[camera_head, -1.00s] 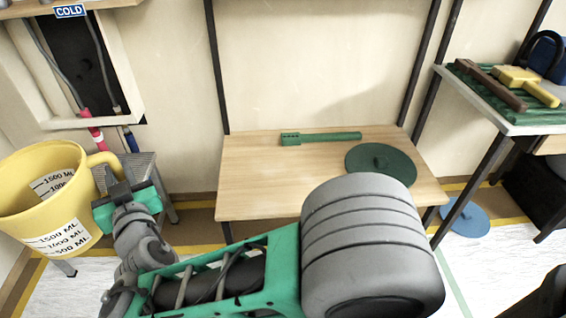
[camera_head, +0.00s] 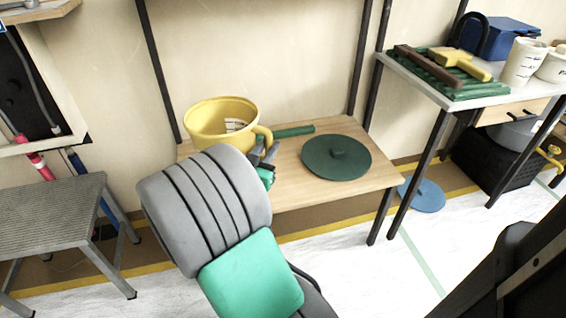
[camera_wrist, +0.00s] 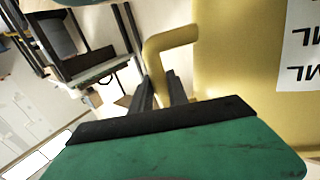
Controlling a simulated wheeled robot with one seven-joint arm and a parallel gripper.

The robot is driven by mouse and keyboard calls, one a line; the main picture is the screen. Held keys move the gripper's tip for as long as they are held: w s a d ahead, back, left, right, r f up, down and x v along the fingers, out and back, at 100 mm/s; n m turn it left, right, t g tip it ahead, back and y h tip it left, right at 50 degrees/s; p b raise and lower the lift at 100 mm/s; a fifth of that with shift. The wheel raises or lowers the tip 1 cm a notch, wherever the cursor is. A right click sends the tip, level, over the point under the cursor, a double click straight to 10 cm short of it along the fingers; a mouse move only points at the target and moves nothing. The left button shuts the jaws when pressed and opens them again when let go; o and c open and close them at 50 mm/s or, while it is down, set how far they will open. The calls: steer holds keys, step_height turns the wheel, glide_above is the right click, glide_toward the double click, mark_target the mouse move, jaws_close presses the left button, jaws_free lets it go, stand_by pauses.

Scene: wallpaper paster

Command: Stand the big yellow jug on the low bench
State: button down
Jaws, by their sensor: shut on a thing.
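The big yellow jug (camera_head: 210,122) is upright over the left end of the low wooden bench (camera_head: 310,194). Its handle points right. My gripper (camera_head: 268,154) is shut on the handle; the wrist view shows the handle (camera_wrist: 171,42) running down between the fingers, with the jug's body (camera_wrist: 240,70) and its white label close on the right. My arm hides the jug's lower part in the head view, so I cannot tell whether its base touches the bench top.
On the bench lie a round green lid (camera_head: 336,160) and a green tool (camera_head: 294,131), partly behind the jug. A grey step stool (camera_head: 50,210) stands left. A white-topped table (camera_head: 440,92) with tools and containers stands right. A blue disc (camera_head: 422,196) lies on the floor.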

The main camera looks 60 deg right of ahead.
steer(key=s+d+f+g+b, duration=0.1)
steer(key=d+f+b, duration=0.2)
steer(key=d+f, duration=0.3)
steer(key=s+d+f+m+g+b, duration=0.1)
steer(key=d+f+b, duration=0.2)
steer(key=d+f, duration=0.4)
steer(key=shift+s+d+f, duration=0.3)
steer(key=shift+s+d, duration=0.05)
steer(key=shift+d, duration=1.35)
steer(key=shift+f+b, duration=0.15)
steer(key=shift+b, duration=0.25)
steer(key=c, duration=1.3)
jaws_free()
steer(key=shift+a+f, duration=0.1)
